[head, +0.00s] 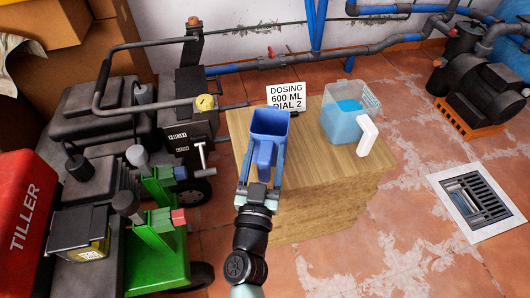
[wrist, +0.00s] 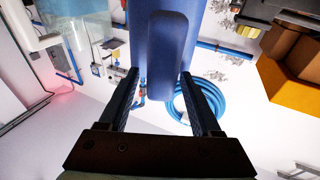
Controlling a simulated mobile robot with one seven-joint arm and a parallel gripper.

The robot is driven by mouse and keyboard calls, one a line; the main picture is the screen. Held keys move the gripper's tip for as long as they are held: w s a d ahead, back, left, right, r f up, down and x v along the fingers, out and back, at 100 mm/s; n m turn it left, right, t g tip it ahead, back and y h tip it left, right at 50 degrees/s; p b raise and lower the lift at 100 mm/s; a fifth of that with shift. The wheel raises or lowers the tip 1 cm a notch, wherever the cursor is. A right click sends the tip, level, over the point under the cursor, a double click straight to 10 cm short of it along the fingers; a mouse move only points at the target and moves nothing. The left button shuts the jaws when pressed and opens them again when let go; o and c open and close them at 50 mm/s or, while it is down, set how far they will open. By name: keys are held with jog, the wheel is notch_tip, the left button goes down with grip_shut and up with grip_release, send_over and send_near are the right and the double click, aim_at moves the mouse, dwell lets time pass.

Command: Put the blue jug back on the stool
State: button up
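The blue jug (head: 268,136) is in the head view, open mouth showing, over the left part of the wooden stool (head: 310,170). My gripper (head: 261,188) is at the jug's near side, with its fingers on either side of the jug's handle part.
A clear container of blue liquid (head: 345,122) with a white handle stands on the stool's back right. A dosing sign (head: 286,96) is at the stool's back edge. Green and red tiller machinery (head: 160,250) crowds the left. A floor drain (head: 475,198) lies to the right.

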jog(key=shift+r, duration=0.25)
jog(key=s+a+f+p, duration=0.1)
jog(key=s+f+p, duration=0.15)
jog(key=s, duration=0.95)
jog(key=w+a+r+n+t+y, duration=0.1)
jog(key=w+r+y, duration=0.15)
jog(key=r, duration=0.75)
jog(key=w+a+r+n+t+y, duration=0.1)
jog(key=w+r+t, duration=0.15)
jog(key=r, duration=0.75)
jog(key=w+a+r+n+t+y, duration=0.1)
jog(key=w+r, duration=0.3)
jog(key=r, duration=0.5)
jog(key=s+d+r+t+h, duration=0.1)
jog(key=s+d+r, duration=0.1)
jog(key=r, duration=0.7)
jog(key=s+d+r+m+t+h, duration=0.1)
jog(key=s+d+r, duration=0.1)
jog(key=s+r, duration=0.3)
jog(key=s+d+r+m+t+h, duration=0.1)
jog(key=s+d+r, duration=0.1)
jog(key=r, duration=1.1)
jog(key=shift+s+d, duration=0.4)
jog(key=shift+s, duration=0.3)
